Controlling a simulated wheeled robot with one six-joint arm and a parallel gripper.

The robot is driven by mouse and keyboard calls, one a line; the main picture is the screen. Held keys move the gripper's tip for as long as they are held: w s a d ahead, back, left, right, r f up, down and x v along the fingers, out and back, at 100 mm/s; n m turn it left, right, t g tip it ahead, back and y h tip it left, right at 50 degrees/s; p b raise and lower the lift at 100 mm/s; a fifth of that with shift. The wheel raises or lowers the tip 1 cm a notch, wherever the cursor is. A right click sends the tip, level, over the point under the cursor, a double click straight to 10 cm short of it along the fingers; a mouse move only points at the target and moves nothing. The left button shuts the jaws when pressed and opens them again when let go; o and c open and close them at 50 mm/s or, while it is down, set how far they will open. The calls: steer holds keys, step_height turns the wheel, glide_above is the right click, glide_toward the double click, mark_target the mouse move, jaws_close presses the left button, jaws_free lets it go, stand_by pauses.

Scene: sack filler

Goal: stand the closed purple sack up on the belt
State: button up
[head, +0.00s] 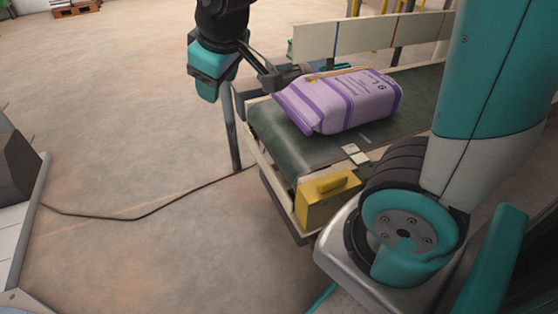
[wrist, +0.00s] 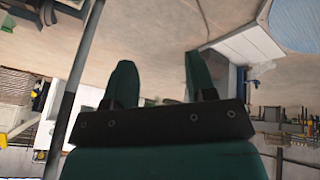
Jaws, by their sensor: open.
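The purple sack (head: 345,100) lies flat on its side on the dark green belt (head: 290,142) in the head view. It has darker purple bands and lettering, and its flattened end faces left near the belt's end. My gripper (head: 207,92) hangs to the left of the sack, off the belt over the floor, clear of the sack. In the wrist view its two teal fingers (wrist: 160,78) are apart with nothing between them. The sack is not visible in the wrist view.
A pale side board (head: 345,38) runs behind the belt. A yellow box (head: 328,200) sits at the belt's near corner. A dark bar (head: 285,76) reaches close to the sack's left end. A cable (head: 140,215) crosses the floor. Open floor lies to the left.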

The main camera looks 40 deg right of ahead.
steer(key=w+d+f+h+b, duration=0.2)
steer(key=d+f+h+b, duration=0.3)
steer(key=b, duration=0.8)
steer(key=w+d+f+m+h+b, duration=0.1)
steer(key=w+d+f+h+b, duration=0.2)
steer(key=d+f+h+b, duration=0.3)
steer(key=w+d+f+h+b, duration=0.3)
steer(key=d+f+h+b, duration=0.2)
steer(key=d+f+b, duration=0.7)
steer(key=shift+w+d+f+m+g+h+b, duration=0.15)
steer(key=shift+f+b, duration=1.4)
steer(key=shift+b, duration=1.05)
steer(key=shift+w+f+m+g+h+b, duration=0.15)
steer(key=shift+f+b, duration=1.35)
steer(key=shift+b, duration=1.1)
steer(key=shift+r, duration=0.1)
steer(key=shift+r, duration=0.1)
